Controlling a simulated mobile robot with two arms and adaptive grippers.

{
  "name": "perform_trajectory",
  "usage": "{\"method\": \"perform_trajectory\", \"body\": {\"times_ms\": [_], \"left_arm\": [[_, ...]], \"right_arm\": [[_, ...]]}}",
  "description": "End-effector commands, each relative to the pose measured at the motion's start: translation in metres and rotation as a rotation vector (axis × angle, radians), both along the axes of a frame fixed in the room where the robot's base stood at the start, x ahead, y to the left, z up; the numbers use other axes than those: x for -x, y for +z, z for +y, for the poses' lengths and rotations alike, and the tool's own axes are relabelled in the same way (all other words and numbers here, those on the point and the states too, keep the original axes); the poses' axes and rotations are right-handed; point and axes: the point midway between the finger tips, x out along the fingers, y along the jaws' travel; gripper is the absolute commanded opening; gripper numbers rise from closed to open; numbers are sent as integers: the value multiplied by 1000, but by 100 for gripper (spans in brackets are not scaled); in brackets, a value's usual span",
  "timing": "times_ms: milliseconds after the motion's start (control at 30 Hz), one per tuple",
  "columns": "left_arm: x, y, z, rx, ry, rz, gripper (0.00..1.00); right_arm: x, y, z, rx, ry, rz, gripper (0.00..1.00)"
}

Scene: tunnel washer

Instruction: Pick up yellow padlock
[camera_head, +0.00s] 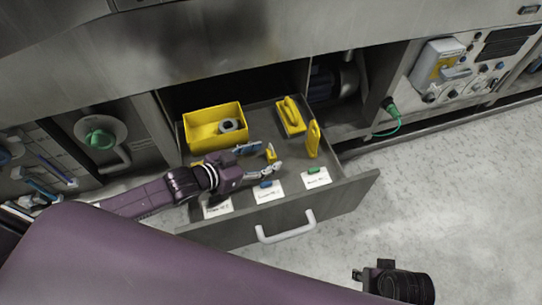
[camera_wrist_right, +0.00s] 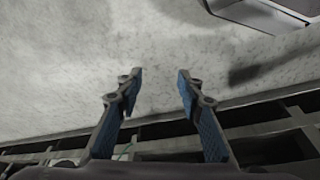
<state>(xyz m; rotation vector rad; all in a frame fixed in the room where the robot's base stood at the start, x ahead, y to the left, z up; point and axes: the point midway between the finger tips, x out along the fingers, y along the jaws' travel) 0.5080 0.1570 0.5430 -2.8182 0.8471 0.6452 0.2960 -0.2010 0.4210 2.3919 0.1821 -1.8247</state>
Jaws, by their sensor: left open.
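A small yellow padlock (camera_head: 271,153) stands in the open drawer (camera_head: 335,193), near its middle. My left gripper (camera_head: 270,157) reaches in from the left, low over the drawer. It is open, with one finger on the far side of the padlock and one on the near side. The padlock shows between or just beyond the fingertips; I cannot tell if they touch it. My right gripper (camera_wrist_right: 155,82) is open and empty in the right wrist view, over the grey floor. Part of it shows at the bottom right of the head view (camera_head: 365,276).
A yellow bin (camera_head: 199,128) with a grey roll (camera_head: 230,125) is at the drawer's back left. Two yellow pieces (camera_head: 291,116) (camera_head: 313,139) are at the right. White labels with blue (camera_head: 266,184) and green (camera_head: 313,170) items lie along the front. The drawer handle (camera_head: 286,231) juts out.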

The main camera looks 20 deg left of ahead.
Motion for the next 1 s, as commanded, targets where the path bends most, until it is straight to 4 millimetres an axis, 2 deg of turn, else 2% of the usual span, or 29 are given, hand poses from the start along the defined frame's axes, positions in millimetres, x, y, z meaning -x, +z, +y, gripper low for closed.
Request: {"method": "perform_trajectory", "body": {"times_ms": [200, 467, 867, 1000], "left_arm": [[-11, -7, -8, 0, -1, 1, 56], [-11, -7, -8, 0, -1, 1, 55], [-11, -6, -8, 0, -1, 0, 11], [-11, -6, -8, 1, -1, -1, 9]], "right_arm": [[0, 14, -1, 0, -1, -8, 35], [0, 16, -1, 0, -1, -7, 35], [0, 15, -1, 0, -2, -7, 35], [0, 15, -1, 0, -2, -7, 35]]}}
